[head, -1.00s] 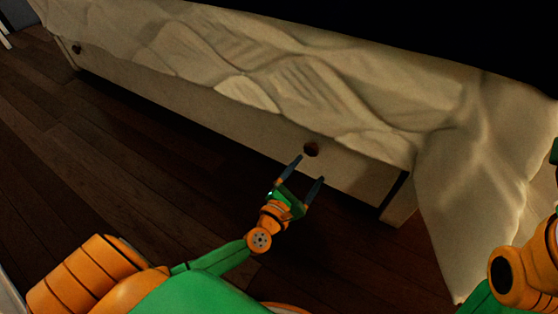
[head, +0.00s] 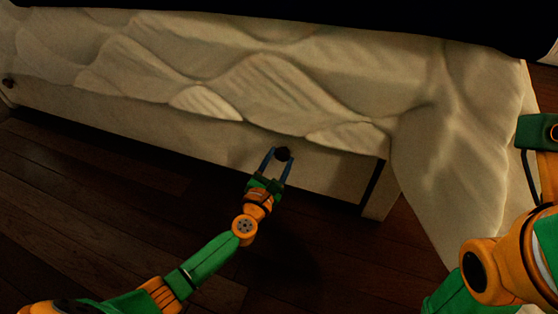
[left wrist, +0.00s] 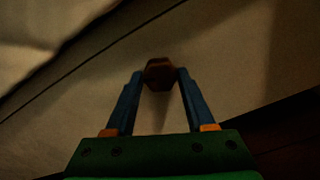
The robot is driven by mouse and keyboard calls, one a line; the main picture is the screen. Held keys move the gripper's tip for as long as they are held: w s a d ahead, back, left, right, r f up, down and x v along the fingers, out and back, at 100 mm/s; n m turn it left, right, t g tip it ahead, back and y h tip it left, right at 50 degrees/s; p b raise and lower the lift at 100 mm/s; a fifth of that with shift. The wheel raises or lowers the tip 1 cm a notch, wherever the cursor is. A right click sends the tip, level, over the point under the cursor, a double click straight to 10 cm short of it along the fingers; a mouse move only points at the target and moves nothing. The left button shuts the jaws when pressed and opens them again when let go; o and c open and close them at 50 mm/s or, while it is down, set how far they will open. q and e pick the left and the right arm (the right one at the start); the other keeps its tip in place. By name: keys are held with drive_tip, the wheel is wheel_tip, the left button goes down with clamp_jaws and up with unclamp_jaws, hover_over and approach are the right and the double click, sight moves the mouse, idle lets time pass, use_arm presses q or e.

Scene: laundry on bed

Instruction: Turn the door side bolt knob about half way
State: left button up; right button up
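The dark round knob (head: 283,154) sits on the pale drawer front low on the bed's side. It also shows reddish brown and faceted in the left wrist view (left wrist: 160,73). My left gripper (head: 279,154) is at the knob with its two blue fingers apart, one tip on each side of it. In the left wrist view the left gripper (left wrist: 161,76) has its tips very close to the knob's sides, and I see no clear grip. My right arm is at the right edge of the head view; its gripper's fingers do not show clearly. No door side bolt is seen.
A rumpled pale cover (head: 270,85) hangs over the bed side just above the knob and falls toward the floor at the right. Another dark knob (head: 9,82) is at the far left. Dark wooden floor (head: 110,200) lies open in front of the bed.

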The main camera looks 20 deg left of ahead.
use_arm(q)
clamp_jaws()
